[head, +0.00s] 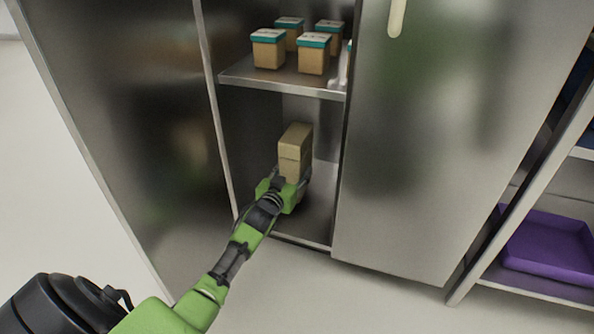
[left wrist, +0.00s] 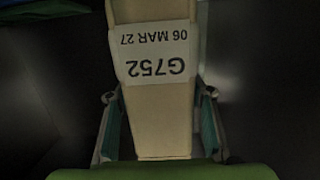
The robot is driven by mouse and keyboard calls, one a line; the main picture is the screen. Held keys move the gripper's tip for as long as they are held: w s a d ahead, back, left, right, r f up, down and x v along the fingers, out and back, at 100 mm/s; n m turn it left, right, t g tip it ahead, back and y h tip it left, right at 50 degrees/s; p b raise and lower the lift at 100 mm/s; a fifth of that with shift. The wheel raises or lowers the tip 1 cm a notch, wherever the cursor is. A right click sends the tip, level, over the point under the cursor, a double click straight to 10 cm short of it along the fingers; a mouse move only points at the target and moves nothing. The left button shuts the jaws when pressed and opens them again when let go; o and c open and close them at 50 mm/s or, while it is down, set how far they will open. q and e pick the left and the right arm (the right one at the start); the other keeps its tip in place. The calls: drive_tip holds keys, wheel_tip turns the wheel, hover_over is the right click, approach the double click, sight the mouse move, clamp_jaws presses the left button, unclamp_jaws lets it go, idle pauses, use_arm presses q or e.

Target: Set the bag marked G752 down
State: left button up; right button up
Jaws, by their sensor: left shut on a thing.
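The bag marked G752 (head: 295,150) is a tan, box-like packet inside the open cabinet, below the upper shelf. In the left wrist view the bag (left wrist: 160,115) carries a white label reading G752 and 06 MAR 27, upside down. My left gripper (head: 290,180) is shut on the lower part of the bag, with one finger on each side. The gripper also shows in the left wrist view (left wrist: 160,130). I cannot tell whether the bag's underside touches the cabinet floor (head: 305,222). My right gripper is not in view.
The upper shelf (head: 285,81) holds several tan tubs with teal lids (head: 313,54) and a partly hidden white item. A closed steel door (head: 440,130) stands right of the opening. A purple tray (head: 550,245) sits on a rack at the far right. Cabinet floor beside the bag looks clear.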

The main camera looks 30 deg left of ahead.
use_arm(q)
drive_tip(key=shift+w+f+b, duration=0.1)
drive_tip(key=shift+f+b, duration=1.45)
drive_tip(key=shift+f, duration=0.05)
drive_tip(key=shift+r, duration=0.1)
drive_tip(key=o, duration=1.4)
drive_tip(key=shift+f, duration=0.35)
drive_tip(key=shift+c, duration=0.2)
drive_tip(key=shift+r, duration=0.1)
